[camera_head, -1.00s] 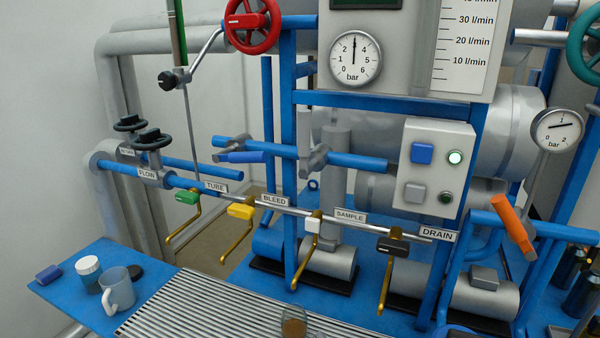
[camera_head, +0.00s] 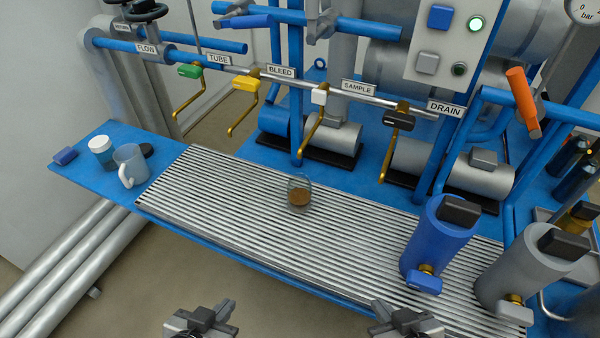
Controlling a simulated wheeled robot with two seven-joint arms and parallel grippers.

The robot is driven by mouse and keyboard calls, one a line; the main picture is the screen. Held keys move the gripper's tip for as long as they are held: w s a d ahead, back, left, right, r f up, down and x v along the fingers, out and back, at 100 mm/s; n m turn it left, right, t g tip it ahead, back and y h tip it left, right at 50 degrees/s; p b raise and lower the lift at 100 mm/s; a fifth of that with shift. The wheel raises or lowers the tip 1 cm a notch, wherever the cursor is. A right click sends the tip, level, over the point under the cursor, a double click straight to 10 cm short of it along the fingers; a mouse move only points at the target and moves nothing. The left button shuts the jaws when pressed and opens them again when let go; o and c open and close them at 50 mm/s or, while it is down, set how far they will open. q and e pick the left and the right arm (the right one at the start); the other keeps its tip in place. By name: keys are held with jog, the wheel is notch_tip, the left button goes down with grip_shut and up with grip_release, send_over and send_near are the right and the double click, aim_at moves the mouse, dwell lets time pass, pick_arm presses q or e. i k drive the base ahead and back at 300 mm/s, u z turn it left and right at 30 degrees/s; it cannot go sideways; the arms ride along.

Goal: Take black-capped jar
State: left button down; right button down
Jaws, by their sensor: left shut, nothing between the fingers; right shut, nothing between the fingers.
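No jar with a black cap on it shows clearly. A small clear glass jar (camera_head: 299,194) with brown contents stands on the slatted grating, with no cap visible on it. A flat black round piece (camera_head: 147,150), perhaps a cap, lies behind the grey mug (camera_head: 130,165) on the blue shelf at left. A jar with a white lid (camera_head: 102,149) stands beside the mug. My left gripper (camera_head: 212,313) is shut and empty at the bottom edge, below the shelf front. My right gripper (camera_head: 405,316) is shut and empty at the bottom edge, right of the glass jar. Both are apart from these objects.
The slatted grating (camera_head: 230,191) is mostly clear around the glass jar. A blue cylinder (camera_head: 437,240) and a grey cylinder (camera_head: 520,270), both black-topped, stand at right. Valve levers, including the black drain one (camera_head: 399,119), hang above the grating's back edge.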

aim_at(299, 185)
jog(key=u, duration=1.8)
jog(key=i, duration=1.35)
jog(key=z, duration=2.6)
